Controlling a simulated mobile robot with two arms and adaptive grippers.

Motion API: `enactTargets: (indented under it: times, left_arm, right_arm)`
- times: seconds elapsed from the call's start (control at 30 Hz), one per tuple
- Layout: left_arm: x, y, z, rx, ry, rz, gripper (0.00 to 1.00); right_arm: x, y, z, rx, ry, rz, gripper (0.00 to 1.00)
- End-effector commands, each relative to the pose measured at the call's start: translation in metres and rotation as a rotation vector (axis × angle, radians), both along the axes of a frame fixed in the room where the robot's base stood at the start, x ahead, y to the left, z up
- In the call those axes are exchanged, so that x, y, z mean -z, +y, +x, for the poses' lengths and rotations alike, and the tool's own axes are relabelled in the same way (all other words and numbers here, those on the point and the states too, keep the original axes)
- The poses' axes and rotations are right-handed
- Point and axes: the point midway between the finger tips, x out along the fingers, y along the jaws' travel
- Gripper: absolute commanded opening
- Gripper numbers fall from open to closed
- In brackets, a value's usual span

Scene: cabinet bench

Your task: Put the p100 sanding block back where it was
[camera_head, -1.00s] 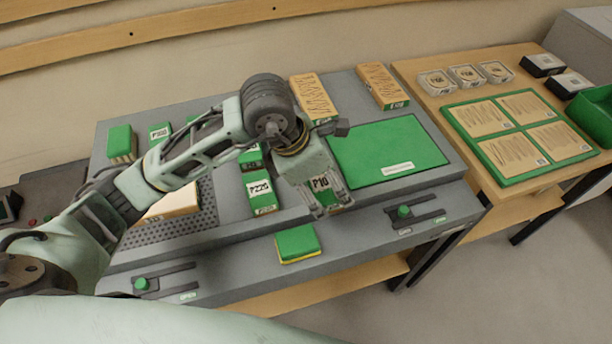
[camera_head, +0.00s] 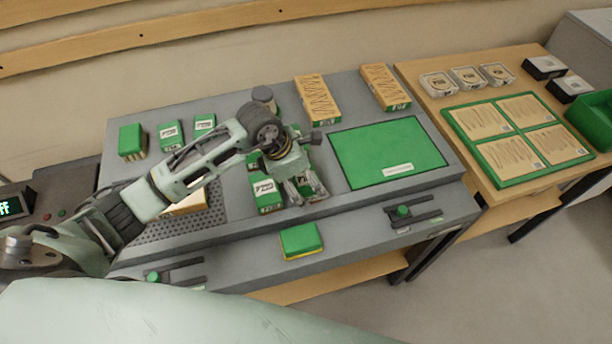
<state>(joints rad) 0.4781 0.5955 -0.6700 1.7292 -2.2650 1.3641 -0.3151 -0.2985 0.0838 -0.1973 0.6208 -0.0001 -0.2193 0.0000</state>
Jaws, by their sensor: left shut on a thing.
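My left gripper (camera_head: 308,190) reaches in from the left and points down over the grey bench, just right of the P220 block (camera_head: 268,195). It is shut on the P100 sanding block, which is mostly hidden by the fingers and wrist. I cannot tell whether that block touches the bench top. The P220 block lies flat, label up, close to the left finger. Another green block (camera_head: 255,162) lies behind it, partly covered by my arm. My right gripper is not in view.
A green mat (camera_head: 388,150) lies right of the gripper. A green and yellow pad (camera_head: 300,240) sits at the bench's front. Two tan boxes (camera_head: 318,97) (camera_head: 384,86) stand behind. Several green blocks (camera_head: 132,141) stand at the back left. A side table (camera_head: 420,72) stands at right.

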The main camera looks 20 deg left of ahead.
Motion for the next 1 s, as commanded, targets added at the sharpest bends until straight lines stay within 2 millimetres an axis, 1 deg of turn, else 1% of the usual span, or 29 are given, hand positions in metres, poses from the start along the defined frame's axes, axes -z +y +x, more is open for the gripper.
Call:
enactTargets:
  times: [0.2,0.23,0.43,0.8,0.87,0.93,1.0]
  left_arm:
    - [0.004,0.0,0.0,0.0,-0.001,0.0,0.57]
    - [0.003,0.0,0.0,0.0,0.0,0.0,0.83]
    - [0.003,0.0,0.0,-0.001,0.0,0.0,1.0]
    - [0.001,0.0,0.0,-0.001,0.0,0.0,1.0]
    - [-0.002,0.0,0.0,-0.001,0.001,-0.001,1.0]
    - [-0.006,0.003,0.0,-0.001,-0.003,0.0,1.0]
    - [-0.016,0.006,-0.003,0.0,-0.004,-0.001,1.0]
  right_arm:
    - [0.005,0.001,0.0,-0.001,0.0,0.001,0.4]
    - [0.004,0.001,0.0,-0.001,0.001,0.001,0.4]
    - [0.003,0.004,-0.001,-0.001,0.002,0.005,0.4]
    - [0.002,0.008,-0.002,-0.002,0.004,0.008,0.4]
    - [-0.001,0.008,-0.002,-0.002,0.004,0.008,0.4]
    - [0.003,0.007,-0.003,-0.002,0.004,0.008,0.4]
    - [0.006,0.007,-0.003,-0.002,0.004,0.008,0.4]
